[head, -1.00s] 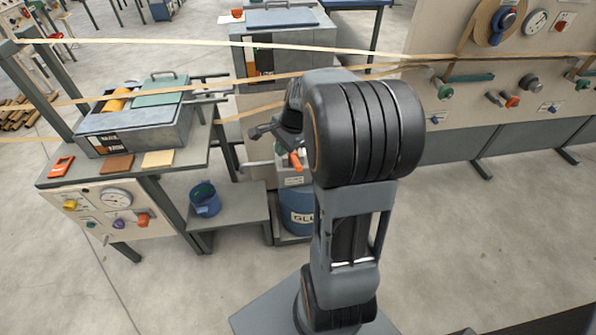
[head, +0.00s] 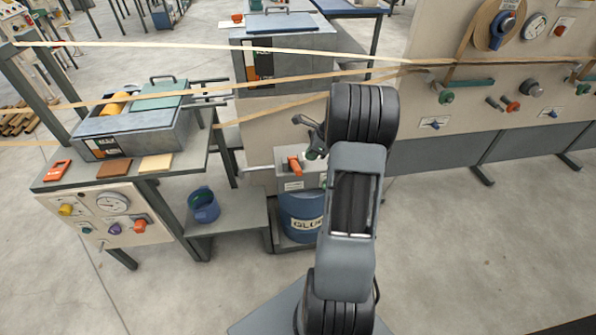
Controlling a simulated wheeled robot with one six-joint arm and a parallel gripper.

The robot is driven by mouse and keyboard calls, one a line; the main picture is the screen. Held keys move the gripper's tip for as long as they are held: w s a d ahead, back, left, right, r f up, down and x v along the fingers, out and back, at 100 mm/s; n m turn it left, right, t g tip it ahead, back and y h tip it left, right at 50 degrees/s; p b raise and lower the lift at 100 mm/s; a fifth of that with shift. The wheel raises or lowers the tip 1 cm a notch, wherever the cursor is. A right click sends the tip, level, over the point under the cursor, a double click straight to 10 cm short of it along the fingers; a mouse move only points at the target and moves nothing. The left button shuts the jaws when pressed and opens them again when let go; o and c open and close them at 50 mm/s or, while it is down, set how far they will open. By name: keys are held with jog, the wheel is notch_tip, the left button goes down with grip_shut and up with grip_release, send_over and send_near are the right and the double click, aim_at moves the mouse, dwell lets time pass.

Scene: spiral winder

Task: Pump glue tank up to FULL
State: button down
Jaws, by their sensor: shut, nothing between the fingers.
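A blue drum (head: 300,205) with a partly hidden GLUE label stands on a low stand in the middle. Above it is a pale pump box (head: 290,183) with an orange handle (head: 294,164) tilted on top and a green part (head: 313,154) beside it. Behind is a grey tank (head: 300,62) with a dark and orange level strip (head: 258,64) on its front; its marks are too small to read. My gripper (head: 300,121) is shut and empty, above the orange handle in the picture and apart from it. My arm hides the drum's right side.
A left bench (head: 60,183) carries a smaller grey tank (head: 130,125) and coloured blocks. A blue bucket (head: 204,205) sits on a low shelf (head: 240,215). Pale strips of web stretch across above the machines. A control panel (head: 500,90) is at right. The front floor is open.

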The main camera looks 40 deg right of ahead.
aim_at(295, 166)
jog(key=b+x, duration=0.6)
jog(key=x, duration=0.1)
dwell(0.3)
notch_tip(295, 166, down, 4)
jog(key=shift+f+b, duration=0.15)
jog(key=shift+b, duration=0.9)
